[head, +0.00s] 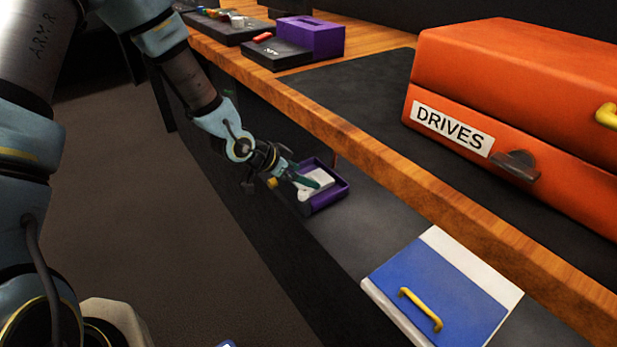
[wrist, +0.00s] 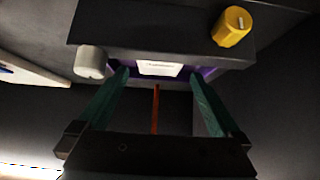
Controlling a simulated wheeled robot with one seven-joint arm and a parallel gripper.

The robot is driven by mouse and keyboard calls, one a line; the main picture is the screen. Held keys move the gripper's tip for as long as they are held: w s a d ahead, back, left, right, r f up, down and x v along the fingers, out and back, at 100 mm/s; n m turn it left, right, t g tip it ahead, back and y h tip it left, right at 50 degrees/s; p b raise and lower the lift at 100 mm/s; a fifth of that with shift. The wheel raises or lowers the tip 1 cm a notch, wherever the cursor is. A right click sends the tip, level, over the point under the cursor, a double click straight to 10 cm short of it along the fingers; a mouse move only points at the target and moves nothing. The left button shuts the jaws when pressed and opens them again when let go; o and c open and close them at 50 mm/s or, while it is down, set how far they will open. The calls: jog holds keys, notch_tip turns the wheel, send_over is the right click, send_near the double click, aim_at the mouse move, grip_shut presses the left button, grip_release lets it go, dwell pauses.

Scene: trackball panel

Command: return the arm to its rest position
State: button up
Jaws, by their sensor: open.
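My gripper (head: 309,180) is at the end of my arm, which reaches from the left of the head view to below the wooden shelf edge. Its green fingers are at a small purple tray (head: 340,189) holding a white piece (head: 316,192). In the wrist view the gripper (wrist: 160,78) has its two fingers spread apart. A pale, bright piece (wrist: 158,68) with purple around it shows beyond and between the fingertips. I see nothing held. Whether a finger touches the tray or the white piece cannot be told.
The wooden edge (head: 370,152) runs close beside the gripper. An orange DRIVES case (head: 500,85), a purple box (head: 310,38) and a blue panel with yellow handle (head: 440,290) lie around. A yellow knob (wrist: 232,27) and white knob (wrist: 90,62) are close. The floor at left looks clear.

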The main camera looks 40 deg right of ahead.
jog(key=w+a+r+n+t+y, duration=0.15)
jog(key=w+a+r, duration=0.3)
jog(key=a, duration=0.45)
jog(key=w+a+r+n+t+y, duration=0.1)
jog(key=w+a+r+n+y, duration=0.15)
jog(key=w+a, duration=0.45)
jog(key=s+a+r+n+y, duration=0.1)
jog(key=a+r+n+y, duration=0.15)
jog(key=a, duration=0.55)
jog(key=s+a+r+n+y, duration=0.1)
jog(key=a+r+n, duration=0.25)
jog(key=a, duration=0.45)
jog(key=s+a+r+n+y, duration=0.15)
jog(key=a+n, duration=0.25)
jog(key=a, duration=0.5)
jog(key=s+a+r+n+p, duration=0.1)
jog(key=s+a+r+n, duration=0.3)
jog(key=s+a, duration=0.1)
notch_tip(320, 180, up, 13)
jog(key=p, duration=1.3)
jog(key=shift+w+d+m, duration=0.3)
jog(key=shift+w+d, duration=0.05)
jog(key=shift+w, duration=0.05)
jog(key=shift+f+g, duration=0.15)
jog(key=shift+g, duration=0.1)
